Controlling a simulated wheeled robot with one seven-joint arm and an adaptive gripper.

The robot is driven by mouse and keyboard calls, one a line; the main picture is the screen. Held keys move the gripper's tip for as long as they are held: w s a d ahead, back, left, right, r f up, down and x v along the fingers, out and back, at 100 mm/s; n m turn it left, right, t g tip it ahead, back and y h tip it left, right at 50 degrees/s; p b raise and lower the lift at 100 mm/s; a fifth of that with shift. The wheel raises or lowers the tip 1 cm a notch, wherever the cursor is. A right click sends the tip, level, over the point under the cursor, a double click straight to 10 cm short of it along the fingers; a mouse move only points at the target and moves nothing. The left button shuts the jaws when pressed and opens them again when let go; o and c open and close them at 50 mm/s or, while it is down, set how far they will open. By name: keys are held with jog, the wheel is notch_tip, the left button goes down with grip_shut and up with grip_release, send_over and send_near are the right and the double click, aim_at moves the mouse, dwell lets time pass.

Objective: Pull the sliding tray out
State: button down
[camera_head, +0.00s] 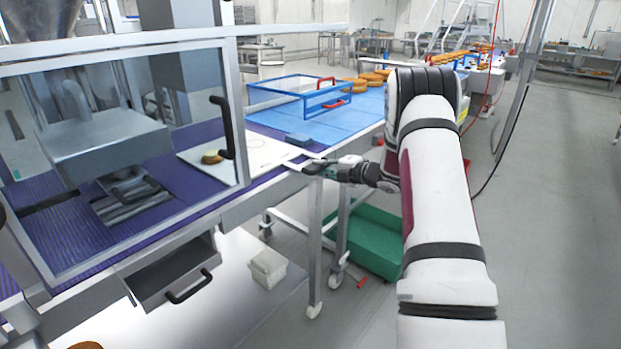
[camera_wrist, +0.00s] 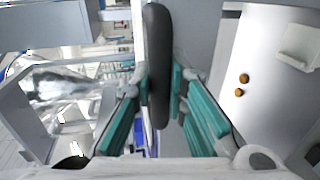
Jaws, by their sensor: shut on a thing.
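The sliding tray looks to be the pale flat plate (camera_head: 262,150) at the machine's right end, with a brown round (camera_head: 212,156) on it. My gripper (camera_head: 305,166) is at the plate's near right edge. In the wrist view my gripper (camera_wrist: 160,85) has its teal fingers on both sides of a long dark bar (camera_wrist: 157,40) and is shut on it. The bar looks like the tray's handle. Its joint with the tray is hidden behind my fingers.
A guard window with a black handle (camera_head: 222,127) stands left of the plate. Below it is a grey drawer (camera_head: 175,272) with a black handle. A blue-framed crate (camera_head: 290,84) stands behind, a green bin (camera_head: 375,240) below. Open floor lies right of my arm.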

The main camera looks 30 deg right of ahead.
jog(key=shift+w+d, duration=0.2)
jog(key=shift+d, duration=0.75)
jog(key=c, duration=1.6)
grip_release()
jog(key=shift+d, duration=0.1)
jog(key=shift+o, duration=0.2)
jog(key=v, duration=1.1)
jog(key=shift+s, duration=0.45)
jog(key=shift+r, duration=0.1)
